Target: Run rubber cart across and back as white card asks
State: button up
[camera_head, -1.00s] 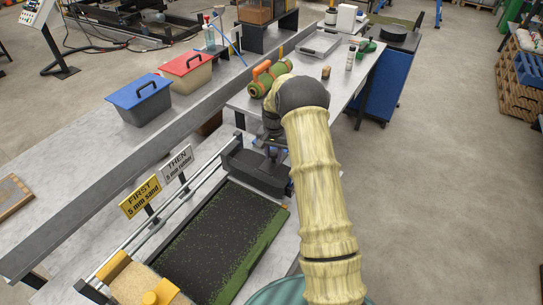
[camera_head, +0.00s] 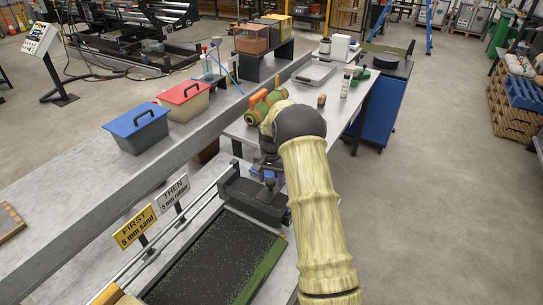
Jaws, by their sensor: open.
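The black rubber cart (camera_head: 258,203) stands across the far end of the turf tray, on the rails (camera_head: 180,235). My gripper (camera_head: 268,176) is at the cart's top, pointing down; my arm hides part of it. Its fingertips are too small to see whether they touch the cart. The white card (camera_head: 173,193) reads "THEN 5 mm rubber" and stands beside the rails. The yellow card (camera_head: 135,228) to its left reads "FIRST 5 mm sand". The turf (camera_head: 215,262) is mostly covered in black granules with green specks, with a greener strip along its right edge.
A corner of the yellow sand cart (camera_head: 108,293) shows at the bottom left. A blue-lidded bin (camera_head: 138,127) and a red-lidded bin (camera_head: 184,100) stand on the bench behind. A green and orange roller-like object (camera_head: 266,105) lies beyond my arm.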

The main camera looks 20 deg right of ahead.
notch_tip(320, 180, up, 16)
jog(key=b, duration=0.2)
jog(key=shift+b, duration=0.3)
jog(key=shift+a, duration=0.1)
jog(key=s+a+f+n+t, duration=0.1)
jog(key=s+a+n, duration=0.1)
jog(key=s, duration=0.8)
jog(key=s+a+f+n, duration=0.2)
jog(key=s+a, duration=0.3)
jog(key=s, duration=0.5)
jog(key=s+a+f+n+t, duration=0.1)
jog(key=s+a+f+n, duration=0.1)
jog(key=s, duration=0.8)
jog(key=shift+s+a+f+n+t, duration=0.2)
jog(key=shift+a+n+t, duration=0.1)
jog(key=shift+a+n, duration=0.35)
jog(key=shift+w, duration=0.1)
